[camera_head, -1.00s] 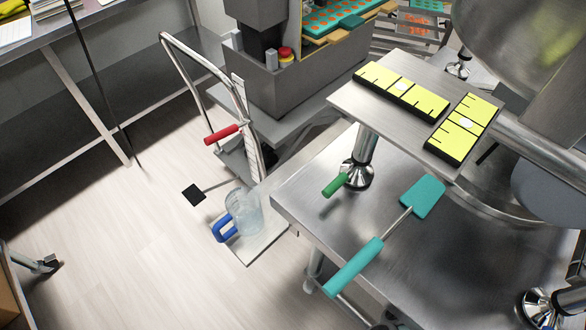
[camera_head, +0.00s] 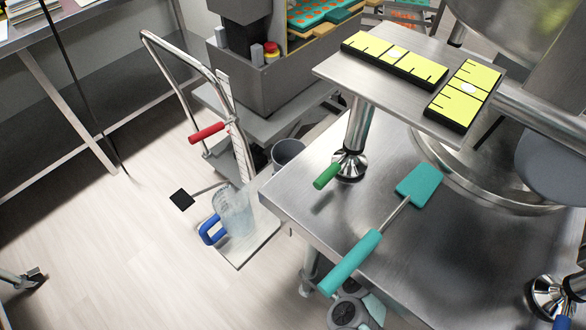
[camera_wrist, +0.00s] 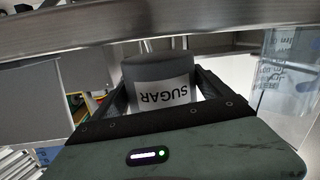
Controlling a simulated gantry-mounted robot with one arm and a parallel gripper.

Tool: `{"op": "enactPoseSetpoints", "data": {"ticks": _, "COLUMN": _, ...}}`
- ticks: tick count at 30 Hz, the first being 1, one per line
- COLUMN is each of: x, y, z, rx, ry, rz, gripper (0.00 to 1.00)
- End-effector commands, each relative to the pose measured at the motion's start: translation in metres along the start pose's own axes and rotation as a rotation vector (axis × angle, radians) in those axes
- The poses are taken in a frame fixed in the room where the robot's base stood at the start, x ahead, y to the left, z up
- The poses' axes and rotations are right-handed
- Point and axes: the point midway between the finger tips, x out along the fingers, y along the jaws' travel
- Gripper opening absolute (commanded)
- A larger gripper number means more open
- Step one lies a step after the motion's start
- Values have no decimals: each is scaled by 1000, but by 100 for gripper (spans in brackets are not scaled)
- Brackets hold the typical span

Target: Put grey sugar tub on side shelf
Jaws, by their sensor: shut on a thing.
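The grey sugar tub (camera_wrist: 158,72) shows in the wrist view with a white SUGAR label, upside down in the picture. My gripper (camera_wrist: 162,88) is shut on it, with a dark finger on each side. In the head view, a grey round tub (camera_head: 287,150), which looks like the same one, shows just past the left edge of the steel table. Its lower part and my gripper are hidden there by the table. A low side shelf (camera_head: 239,260) beside the table carries a clear jug (camera_head: 235,212) with a blue handle. I cannot tell whether the tub touches the shelf.
The steel table (camera_head: 310,215) carries a teal spatula (camera_head: 350,262) and its edge lies close to the tub. A green-handled lever (camera_head: 327,176) and a red-handled cart (camera_head: 206,132) are nearby. In the wrist view the jug (camera_wrist: 290,75) stands right of the tub.

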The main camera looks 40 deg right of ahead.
Motion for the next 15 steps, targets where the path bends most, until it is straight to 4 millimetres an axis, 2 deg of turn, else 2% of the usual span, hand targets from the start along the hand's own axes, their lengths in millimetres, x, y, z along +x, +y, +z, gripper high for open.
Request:
{"op": "enactPoseSetpoints", "data": {"ticks": 1, "x": 0, "y": -1, "z": 13, "rx": 3, "ry": 1, "rz": 2, "gripper": 15}}
{"op": "enactPoseSetpoints", "data": {"ticks": 3, "x": 1, "y": -2, "z": 17, "rx": 1, "ry": 2, "rz": 1, "gripper": 15}}
{"op": "enactPoseSetpoints", "data": {"ticks": 13, "x": 1, "y": -2, "z": 18, "rx": 0, "ry": 0, "rz": -1, "gripper": 15}}
{"op": "enactPoseSetpoints", "data": {"ticks": 14, "x": 1, "y": -2, "z": 18, "rx": 0, "ry": 0, "rz": -1, "gripper": 89}}
{"op": "enactPoseSetpoints", "data": {"ticks": 15, "x": 1, "y": -2, "z": 18, "rx": 0, "ry": 1, "rz": 0, "gripper": 93}}
